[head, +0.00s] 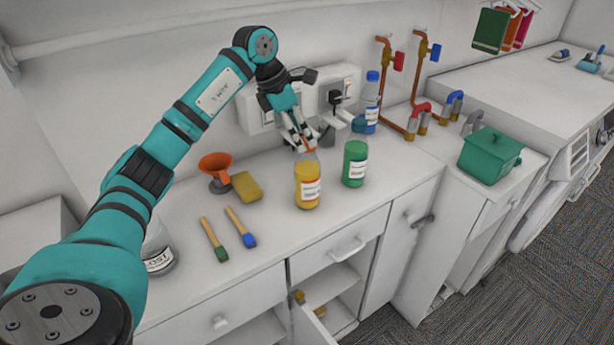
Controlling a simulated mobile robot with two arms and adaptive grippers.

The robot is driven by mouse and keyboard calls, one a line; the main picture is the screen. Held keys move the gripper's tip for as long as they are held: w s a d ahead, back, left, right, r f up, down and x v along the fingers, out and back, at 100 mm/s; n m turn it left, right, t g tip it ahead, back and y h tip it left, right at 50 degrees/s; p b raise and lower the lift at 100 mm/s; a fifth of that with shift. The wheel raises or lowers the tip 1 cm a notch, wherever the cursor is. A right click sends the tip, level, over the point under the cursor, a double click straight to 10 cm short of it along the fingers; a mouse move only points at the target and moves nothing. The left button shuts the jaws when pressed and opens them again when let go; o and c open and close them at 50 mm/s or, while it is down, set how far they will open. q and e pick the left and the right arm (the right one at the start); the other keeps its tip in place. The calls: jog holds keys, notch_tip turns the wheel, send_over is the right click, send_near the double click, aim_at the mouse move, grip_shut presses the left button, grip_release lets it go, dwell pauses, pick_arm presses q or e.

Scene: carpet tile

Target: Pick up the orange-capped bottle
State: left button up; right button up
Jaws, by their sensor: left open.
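The orange-capped bottle (307,187) stands upright on the white counter, with yellow-orange contents and a white label. Only a bit of its orange cap shows, because my left gripper (303,147) is in front of or around it. My left gripper is open, with its fingers pointing down at the bottle's top. I cannot tell whether the fingers touch the cap. My right gripper is not in view.
A green bottle (355,163) stands close right, with a blue-capped bottle (371,103) behind it. An orange funnel (216,168), a yellow sponge (246,186) and two brushes (241,227) lie left. A drawer (340,247) is below.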

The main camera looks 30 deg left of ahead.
aim_at(305, 140)
pick_arm(q)
jog(key=p+x, duration=0.1)
jog(key=x, duration=0.3)
grip_shut()
dwell(0.4)
jog(key=shift+r, duration=0.15)
